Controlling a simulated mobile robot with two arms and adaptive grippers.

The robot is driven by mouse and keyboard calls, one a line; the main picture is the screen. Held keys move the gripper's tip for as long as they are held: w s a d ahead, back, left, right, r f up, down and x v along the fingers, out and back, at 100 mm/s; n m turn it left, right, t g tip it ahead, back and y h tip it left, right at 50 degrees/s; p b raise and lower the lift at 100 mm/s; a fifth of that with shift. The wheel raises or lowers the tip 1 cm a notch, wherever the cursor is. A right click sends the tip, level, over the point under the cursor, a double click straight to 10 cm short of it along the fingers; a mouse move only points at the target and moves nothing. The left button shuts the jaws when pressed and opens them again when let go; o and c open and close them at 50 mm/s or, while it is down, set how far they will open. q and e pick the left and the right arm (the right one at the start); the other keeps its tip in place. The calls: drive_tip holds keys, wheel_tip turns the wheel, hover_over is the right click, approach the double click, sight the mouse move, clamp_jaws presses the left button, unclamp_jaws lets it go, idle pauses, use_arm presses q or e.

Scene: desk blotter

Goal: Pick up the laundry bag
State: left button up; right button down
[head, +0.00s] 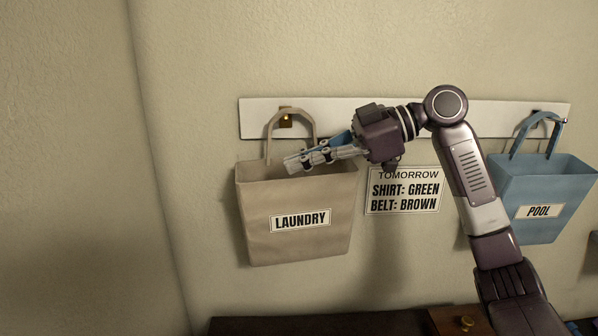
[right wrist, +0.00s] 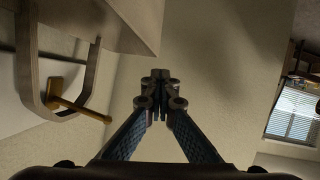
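The laundry bag (head: 296,240), beige with a "LAUNDRY" label, hangs upright on the wall at the left of the head view. Its looped handle (head: 270,128) goes over a brass hook (head: 286,117). My right gripper (head: 291,164) is in front of the bag's upper part, by the rim and below the handle's arch. In the right wrist view, its fingertips (right wrist: 160,83) are together with nothing seen between them. The handle (right wrist: 28,80) and hook (right wrist: 80,108) are left of the fingers there, apart from them. My left gripper is not in view.
A blue pool bag (head: 557,168) hangs at the right on the same white rail (head: 352,115). A sign (head: 404,191) with shirt and belt notes is on the wall between the bags. A dark surface (head: 320,326) with a brass knob (head: 467,322) lies below.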

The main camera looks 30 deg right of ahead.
drive_tip(key=s+a+b, duration=0.2)
drive_tip(key=s+a, duration=0.1)
drive_tip(key=s, duration=0.4)
drive_tip(key=s+a+b, duration=0.3)
drive_tip(key=s+a, duration=0.1)
drive_tip(key=s, duration=0.4)
drive_tip(key=c, duration=0.6)
unclamp_jaws()
drive_tip(key=shift+o, duration=0.2)
